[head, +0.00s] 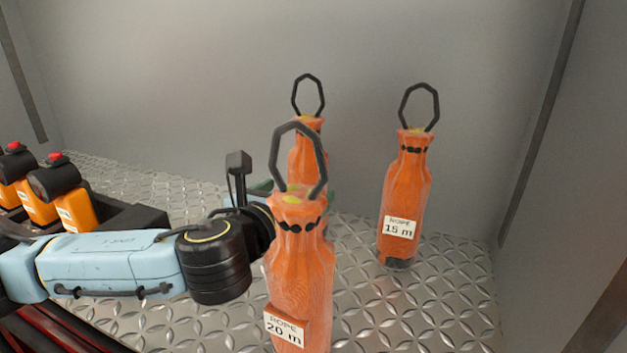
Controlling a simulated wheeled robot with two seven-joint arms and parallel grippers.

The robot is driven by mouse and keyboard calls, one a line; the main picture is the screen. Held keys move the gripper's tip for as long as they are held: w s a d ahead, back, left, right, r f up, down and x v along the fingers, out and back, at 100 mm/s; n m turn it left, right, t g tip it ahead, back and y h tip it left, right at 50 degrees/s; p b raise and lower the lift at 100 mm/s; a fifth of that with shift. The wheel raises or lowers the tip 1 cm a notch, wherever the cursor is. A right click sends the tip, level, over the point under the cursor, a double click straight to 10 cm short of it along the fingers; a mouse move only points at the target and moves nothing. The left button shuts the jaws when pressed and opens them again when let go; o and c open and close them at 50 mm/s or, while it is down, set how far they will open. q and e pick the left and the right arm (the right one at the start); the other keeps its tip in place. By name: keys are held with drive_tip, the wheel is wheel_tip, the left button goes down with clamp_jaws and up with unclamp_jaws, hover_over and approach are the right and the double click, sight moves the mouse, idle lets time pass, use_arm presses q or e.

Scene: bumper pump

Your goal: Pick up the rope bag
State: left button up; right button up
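Three orange rope bags with black loop handles stand upright on the metal floor. The nearest rope bag (303,255), labelled "ROPE 20 m", is in the middle of the head view. Another rope bag (405,185), labelled "ROPE 15 m", stands to its right and farther back. A third rope bag (301,152) stands behind the nearest one, its lower part and any label hidden. My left arm reaches in from the left, its black wrist beside the nearest bag. My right gripper is out of view.
Several orange bottles (73,208) with black and red tops stand in a dark holder (135,215) at the left. Grey walls (200,70) close the back and right. The tread-plate floor (440,300) is clear around the 15 m bag.

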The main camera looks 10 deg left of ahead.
sight(306, 182)
use_arm(q)
drive_tip(key=p+x, duration=0.2)
drive_tip(key=x, duration=0.4)
drive_tip(key=shift+w+a, duration=0.15)
drive_tip(key=shift+a, duration=0.05)
drive_tip(key=shift+w+d+f, duration=0.1)
drive_tip(key=shift+w+f, duration=0.15)
drive_tip(key=shift+w, duration=0.35)
drive_tip(key=shift+s, duration=0.1)
drive_tip(key=shift+c, duration=0.4)
drive_tip(key=c, duration=1.5)
drive_tip(key=shift+r, duration=0.2)
drive_tip(key=shift+c, duration=0.6)
